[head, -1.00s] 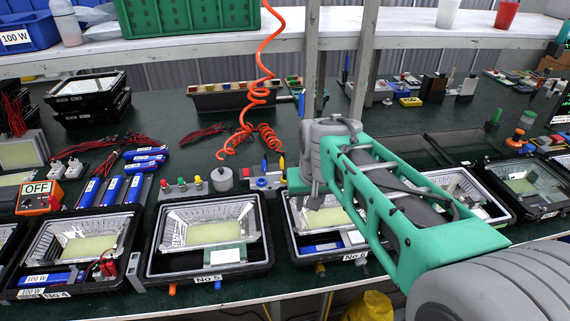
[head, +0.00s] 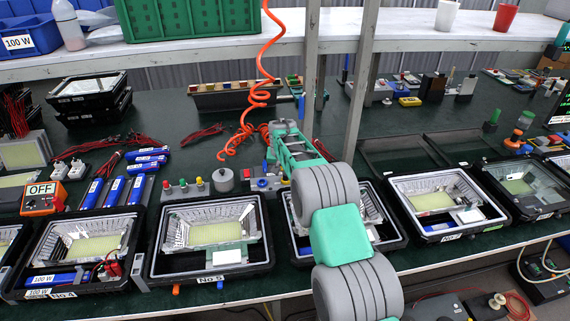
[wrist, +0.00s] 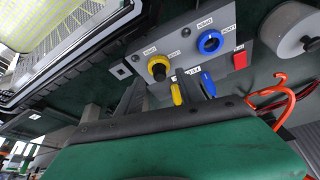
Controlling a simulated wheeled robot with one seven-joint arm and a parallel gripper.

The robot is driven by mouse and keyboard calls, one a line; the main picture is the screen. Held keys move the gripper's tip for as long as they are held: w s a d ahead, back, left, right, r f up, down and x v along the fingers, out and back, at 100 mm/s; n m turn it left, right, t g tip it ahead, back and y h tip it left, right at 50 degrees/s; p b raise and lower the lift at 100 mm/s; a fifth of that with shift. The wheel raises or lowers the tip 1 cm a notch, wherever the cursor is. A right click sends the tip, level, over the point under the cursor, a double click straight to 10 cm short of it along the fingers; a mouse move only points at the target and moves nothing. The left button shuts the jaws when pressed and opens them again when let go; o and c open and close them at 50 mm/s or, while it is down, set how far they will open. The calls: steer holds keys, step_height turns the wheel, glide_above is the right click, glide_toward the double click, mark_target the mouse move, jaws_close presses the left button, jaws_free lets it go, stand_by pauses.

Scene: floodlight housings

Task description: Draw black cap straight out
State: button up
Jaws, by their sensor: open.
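A grey box (wrist: 195,50) with labelled sockets shows in the wrist view. A yellow ring socket (wrist: 157,64) on it holds a dark plug-like piece (wrist: 160,74), which looks like the black cap. A blue ring socket (wrist: 210,42) beside it looks empty. My gripper (wrist: 160,80) is open, its two dark fingers pointing toward the box near the yellow socket. I cannot tell whether a finger touches the dark piece. In the head view the box (head: 262,183) stands behind the row of housings, and my arm hides part of it and the fingertips.
Several floodlight housings (head: 155,272) line the front bench edge. An orange coiled hose (head: 258,95) hangs by the box, its end (wrist: 285,100) close to my gripper. A grey spool (head: 223,180) and a button block (head: 185,190) stand left of the box. A post (head: 357,95) rises behind.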

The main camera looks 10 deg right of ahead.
steer(key=shift+x, duration=1.05)
jaws_close()
steer(key=shift+r, duration=0.15)
steer(key=shift+r+p, duration=0.9)
steer(key=shift+r, duration=1.25)
